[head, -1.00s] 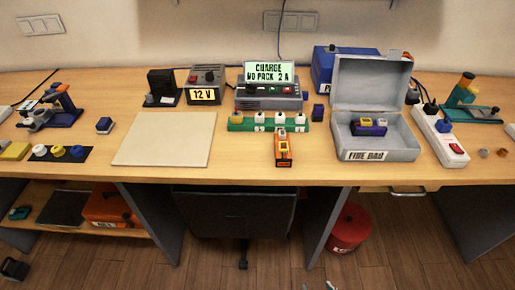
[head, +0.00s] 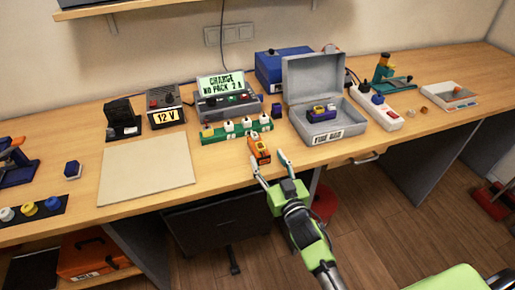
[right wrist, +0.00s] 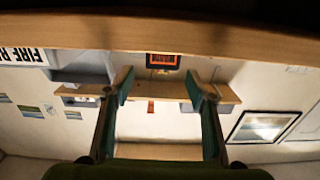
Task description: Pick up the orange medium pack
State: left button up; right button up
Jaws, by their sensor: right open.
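The orange medium pack (head: 259,150) is an orange and dark block lying near the front edge of the desk, in front of the green strip. My right gripper (head: 268,159) is open at the desk's front edge, its two fingers pointing at the near end of the pack. In the right wrist view, which looks upside down, the open right gripper (right wrist: 158,84) has empty space between its fingers. My left gripper is not in view.
The open grey fire bag box (head: 327,133) stands right of the pack, with a purple and yellow pack inside. The green strip (head: 236,131) with several white blocks and the charger (head: 228,108) are behind. A bare beige mat (head: 147,177) lies left.

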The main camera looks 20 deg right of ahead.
aim_at(259, 144)
jog(key=w, duration=0.2)
jog(key=w+p, duration=0.1)
jog(key=w, duration=0.5)
jog(key=shift+w+a, duration=0.1)
jog(key=shift+a, duration=0.25)
jog(key=shift+r, duration=0.1)
grip_shut()
